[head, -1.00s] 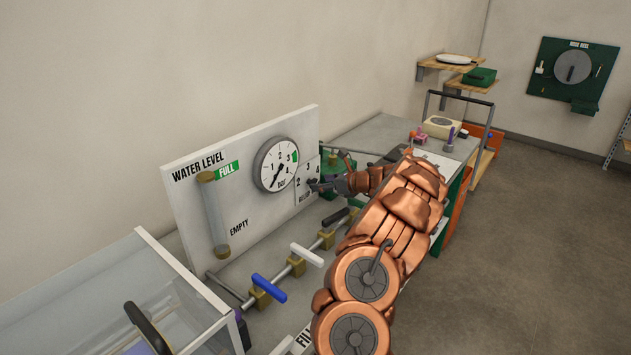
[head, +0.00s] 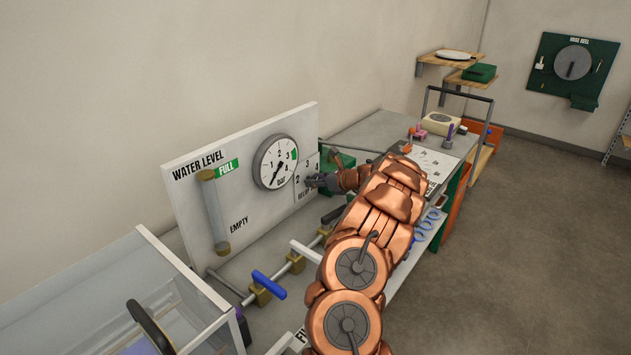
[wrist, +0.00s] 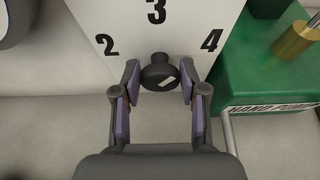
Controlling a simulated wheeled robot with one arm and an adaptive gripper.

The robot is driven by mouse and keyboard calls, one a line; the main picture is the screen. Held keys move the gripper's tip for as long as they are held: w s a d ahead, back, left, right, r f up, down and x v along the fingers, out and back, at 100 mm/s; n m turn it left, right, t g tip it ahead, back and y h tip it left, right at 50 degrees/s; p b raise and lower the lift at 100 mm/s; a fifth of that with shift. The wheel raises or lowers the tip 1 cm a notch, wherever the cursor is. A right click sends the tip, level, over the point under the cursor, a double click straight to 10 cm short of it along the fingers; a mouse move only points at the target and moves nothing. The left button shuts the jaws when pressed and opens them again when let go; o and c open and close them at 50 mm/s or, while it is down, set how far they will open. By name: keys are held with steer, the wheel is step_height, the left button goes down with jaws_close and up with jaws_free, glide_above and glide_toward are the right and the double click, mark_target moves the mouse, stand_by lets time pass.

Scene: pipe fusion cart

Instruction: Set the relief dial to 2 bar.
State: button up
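The relief dial (wrist: 160,72) is a dark round knob with a short white mark, on a white panel marked 2, 3 and 4. In the wrist view its white mark slants toward the upper right or lower left; which end is the pointer I cannot tell. My gripper (wrist: 157,88) is open, with its purple-padded fingers on either side of the knob and gaps showing. In the head view my gripper (head: 318,181) is at the dial and covers most of it. The pressure gauge (head: 275,162) is left of the dial, its needle pointing to the lower left.
The white board carries a water level tube (head: 215,215). Below are a blue valve handle (head: 268,285) and a white one (head: 306,251). A green hand pump (wrist: 262,70) stands just right of the dial. A clear tank (head: 140,290) is at lower left.

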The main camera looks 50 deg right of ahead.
steer(key=c, duration=0.6)
steer(key=shift+b, duration=0.75)
steer(key=n+h+b, duration=0.1)
steer(key=n+b, duration=0.1)
steer(key=b, duration=0.5)
steer(key=n+t+h+b, duration=0.1)
steer(key=n+h+b, duration=0.1)
steer(key=b, duration=0.6)
steer(key=n+h+b, duration=0.2)
steer(key=n+b, duration=0.2)
steer(key=b, duration=0.4)
steer(key=shift+a+f+t, duration=0.35)
steer(key=shift+t, duration=0.05)
steer(key=shift+r+n+b, duration=0.15)
steer(key=shift+n+b, duration=0.15)
steer(key=shift+b, duration=0.15)
steer(key=o, duration=1.1)
